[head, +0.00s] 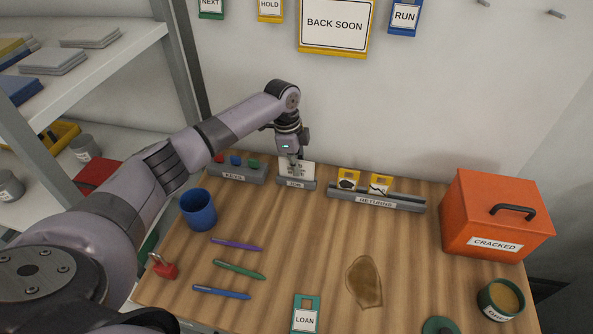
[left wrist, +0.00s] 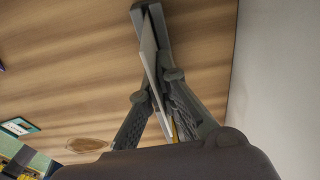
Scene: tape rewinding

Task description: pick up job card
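The white job card (head: 307,168) stands upright in a small grey holder (head: 311,185) at the back of the wooden table. My left gripper (head: 295,166) points down over the card from above and hides part of it. In the left wrist view the card (left wrist: 148,55) shows nearly edge-on, with its lower end in the grey holder (left wrist: 138,20). The two fingertips of my left gripper (left wrist: 157,88) close in on the card from both sides and look to be shut on it. My right gripper is not in view.
A key rack (head: 237,173) stands left of the holder and a RETURNS rack (head: 376,201) right of it. A blue cup (head: 198,210), several pens, a brown spill (head: 364,283) and an orange box (head: 492,218) are on the table. The wall is close behind.

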